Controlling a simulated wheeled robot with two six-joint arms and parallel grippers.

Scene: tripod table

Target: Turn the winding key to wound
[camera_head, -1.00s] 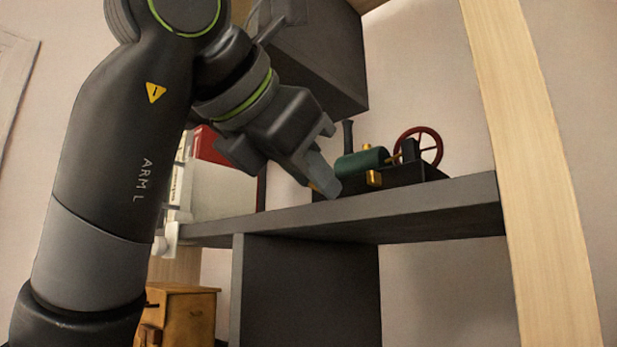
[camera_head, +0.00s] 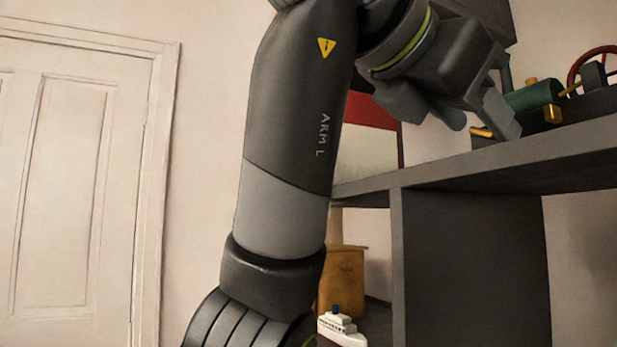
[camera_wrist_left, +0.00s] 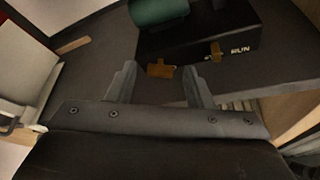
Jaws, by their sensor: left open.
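A toy engine with a green boiler (camera_head: 532,97), a red wheel (camera_head: 590,62) and a dark base stands on the grey shelf. In the left wrist view, a brass wing-shaped piece (camera_wrist_left: 160,70), probably the winding key, sits in front of the black base (camera_wrist_left: 240,40). My left gripper (camera_wrist_left: 159,74) is open with one finger on each side of this piece; I cannot tell whether they touch it. In the head view my left gripper (camera_head: 482,120) is at the engine's left end, with a brass piece (camera_head: 481,131) showing by its fingertip. My right gripper is not in view.
The grey shelf edge (camera_head: 470,170) runs just below my left gripper. A red and white object (camera_head: 370,155) stands behind my arm. A second brass piece (camera_wrist_left: 215,50) is on the base beside lettering. A wooden box (camera_head: 345,275) and toy ship (camera_head: 342,326) are lower down.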

